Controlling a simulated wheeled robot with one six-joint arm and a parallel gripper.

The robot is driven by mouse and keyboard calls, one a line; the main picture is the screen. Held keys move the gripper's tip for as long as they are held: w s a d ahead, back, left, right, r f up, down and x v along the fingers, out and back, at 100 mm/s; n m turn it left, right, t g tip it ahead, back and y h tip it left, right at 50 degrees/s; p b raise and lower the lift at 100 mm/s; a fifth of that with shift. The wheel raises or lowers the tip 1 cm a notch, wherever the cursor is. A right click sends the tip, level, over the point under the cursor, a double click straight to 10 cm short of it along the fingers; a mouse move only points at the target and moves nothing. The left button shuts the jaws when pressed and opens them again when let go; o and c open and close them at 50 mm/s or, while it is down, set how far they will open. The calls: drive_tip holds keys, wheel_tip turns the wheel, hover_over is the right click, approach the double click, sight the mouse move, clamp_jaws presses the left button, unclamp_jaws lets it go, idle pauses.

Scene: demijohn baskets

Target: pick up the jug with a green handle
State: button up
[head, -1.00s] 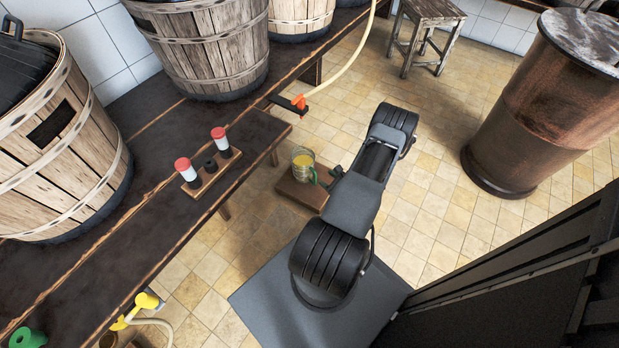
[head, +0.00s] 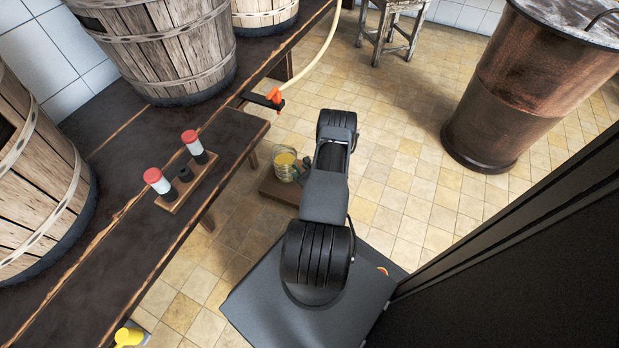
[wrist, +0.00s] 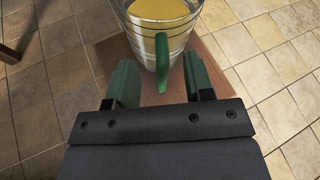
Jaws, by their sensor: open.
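The glass jug (head: 285,165) holds a yellow liquid and stands upright on a low wooden board (head: 273,190) on the floor. In the wrist view the jug (wrist: 150,38) is at the top, with its green handle (wrist: 167,65) facing my gripper. My gripper (wrist: 160,78) is open, its two green-padded fingers on either side of the handle's line. In the head view my arm hides most of the gripper and the handle.
A dark bench (head: 225,125) with large wooden tubs (head: 165,55) runs along the left. An orange tap (head: 274,97) with a pale hose juts from its edge. A small rack (head: 178,186) with red-capped bottles lies on it. A copper drum (head: 500,90) stands at right; tiled floor between is clear.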

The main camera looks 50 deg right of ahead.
sight(288, 168)
drive_tip(key=shift+b+x, duration=0.4)
drive_tip(key=shift+x, duration=1)
clamp_jaws()
idle(0.5)
drive_tip(key=shift+d+r, duration=0.1)
drive_tip(key=shift+r, duration=0.3)
idle(0.4)
drive_tip(key=shift+a, duration=0.2)
